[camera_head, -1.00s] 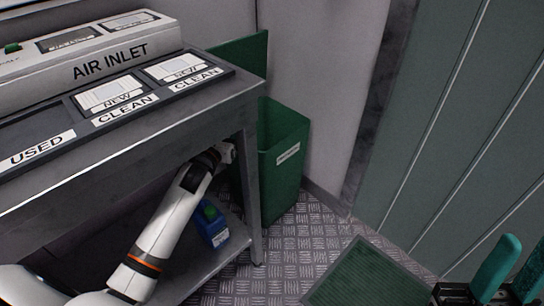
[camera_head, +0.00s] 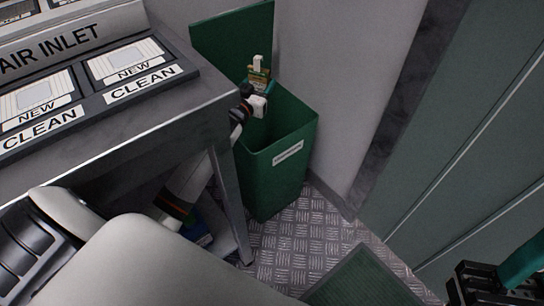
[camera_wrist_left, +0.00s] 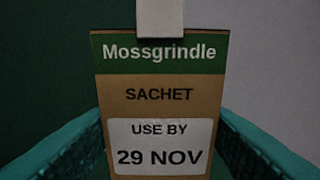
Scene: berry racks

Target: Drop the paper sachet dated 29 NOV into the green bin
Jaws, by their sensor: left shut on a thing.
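The paper sachet (camera_head: 258,76) is brown with a green band and a white tab on top. In the left wrist view the sachet (camera_wrist_left: 158,96) reads "Mossgrindle", "SACHET", "USE BY 29 NOV". My left gripper (camera_head: 265,89) is shut on it, with a teal finger on each side in the wrist view. It holds the sachet upright over the green bin's opening. The green bin (camera_head: 275,178) stands on the floor with its lid raised behind and a white label on its front. My right gripper (camera_head: 505,277) is partly in view at bottom right; its jaw gap is unclear.
A grey bench (camera_head: 140,118) stands left of the bin, with two CLEAN trays of NEW pads and an AIR INLET unit (camera_head: 65,40). A blue container (camera_head: 198,232) is partly hidden below it. A pale wall is behind the bin; a green mat (camera_head: 362,280) lies on the floor.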

